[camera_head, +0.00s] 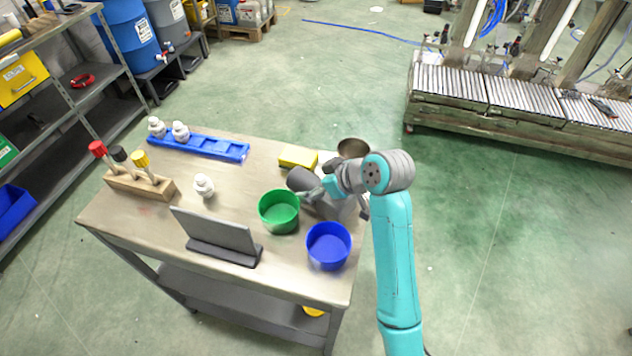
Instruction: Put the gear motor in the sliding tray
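I cannot pick out a gear motor for certain. A small white knobbed piece (204,186) stands on the table left of the green bowl. Two similar white pieces (180,132) stand at the left part of a long blue tray (225,150) along the table's back edge; it may be the sliding tray. My gripper (308,190) is low over the right side of the table, just behind the green bowl. Its fingers are small and partly hidden by my arm, so I cannot tell whether it is open or holds anything.
A green bowl (279,212), a blue bowl (328,246), a yellow block (298,157) and a metal bowl (352,147) surround my gripper. A dark upright panel (215,235) stands at the front. A wooden rack (140,185) with coloured-top tubes is at left.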

